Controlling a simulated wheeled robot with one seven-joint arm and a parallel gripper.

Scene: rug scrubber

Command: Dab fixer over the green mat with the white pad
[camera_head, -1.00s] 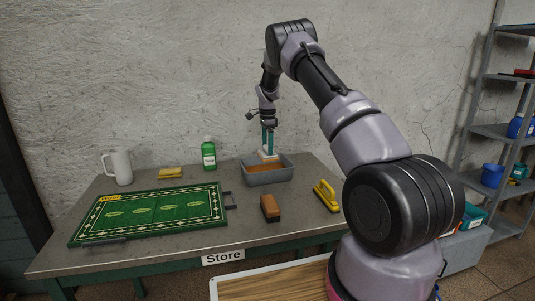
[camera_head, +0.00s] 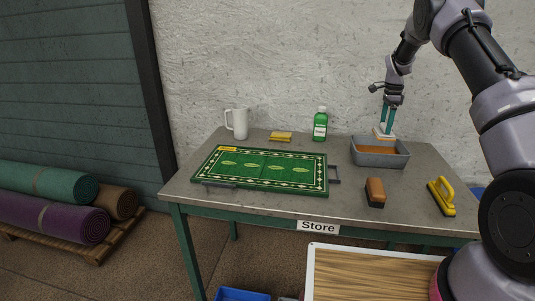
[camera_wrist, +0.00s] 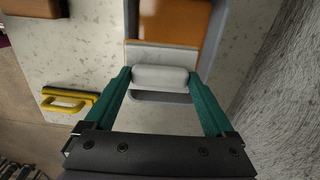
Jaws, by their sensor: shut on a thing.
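The green mat (camera_head: 262,168) lies flat on the table's left half, with a patterned border and a yellow patch at its upper-left corner. My gripper (camera_head: 386,131) is over the back of a grey tray (camera_head: 380,160) of orange-brown liquid (camera_head: 376,149), right of the mat. Its teal fingers are shut on the handle of the white pad (camera_head: 379,135). In the wrist view the white pad (camera_wrist: 160,58) shows between the fingertips, with the orange liquid (camera_wrist: 175,22) beyond it. The pad's underside is hidden, so I cannot tell whether it touches the liquid.
A green bottle (camera_head: 320,125), a yellow sponge (camera_head: 281,136) and a white mug (camera_head: 237,122) stand behind the mat. A brown block brush (camera_head: 375,192) and a yellow-handled scrubber (camera_head: 441,196) lie at the front right. Rolled rugs (camera_head: 50,214) lie on a pallet at left.

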